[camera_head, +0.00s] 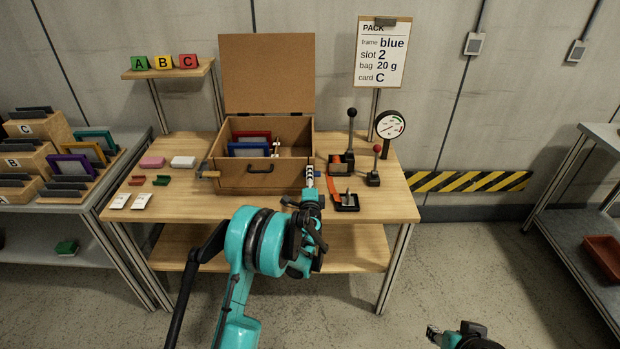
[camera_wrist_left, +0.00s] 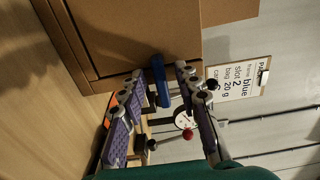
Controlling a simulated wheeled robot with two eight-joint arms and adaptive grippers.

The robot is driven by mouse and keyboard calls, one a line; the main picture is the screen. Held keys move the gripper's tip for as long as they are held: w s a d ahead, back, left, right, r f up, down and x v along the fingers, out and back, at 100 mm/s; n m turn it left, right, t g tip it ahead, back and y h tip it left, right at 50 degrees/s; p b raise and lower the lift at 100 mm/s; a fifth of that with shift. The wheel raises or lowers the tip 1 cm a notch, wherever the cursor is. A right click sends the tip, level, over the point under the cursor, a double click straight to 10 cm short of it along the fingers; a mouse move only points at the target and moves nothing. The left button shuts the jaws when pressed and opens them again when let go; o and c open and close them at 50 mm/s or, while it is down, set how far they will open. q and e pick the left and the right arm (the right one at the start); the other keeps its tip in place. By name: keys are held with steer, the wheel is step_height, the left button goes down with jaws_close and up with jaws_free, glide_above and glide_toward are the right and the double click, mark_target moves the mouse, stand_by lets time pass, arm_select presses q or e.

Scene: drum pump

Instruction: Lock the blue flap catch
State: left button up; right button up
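The wooden case (camera_head: 235,180) stands on the workbench with its lid (camera_head: 267,70) raised upright. The blue flap catch (camera_wrist_left: 160,82) shows in the left wrist view on the case's side; I cannot tell its exact angle. In the head view my left gripper (camera_head: 310,174) is at the case's front right corner and hides the catch. In the wrist view the left gripper (camera_wrist_left: 160,72) is open, one finger on either side of the catch, with gaps visible. My right gripper (camera_head: 432,335) is low at the bottom edge, away from the bench; its fingers are too small to read.
A blue frame (camera_head: 248,149) and a red frame (camera_head: 251,135) stand inside the case. Right of it are levers, a gauge (camera_head: 390,125) and a black tray (camera_head: 346,202). The pack sign (camera_head: 382,55) stands behind. Small blocks and cards lie on the left.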

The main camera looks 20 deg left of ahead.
arm_select(q)
steer(key=v, duration=1.2)
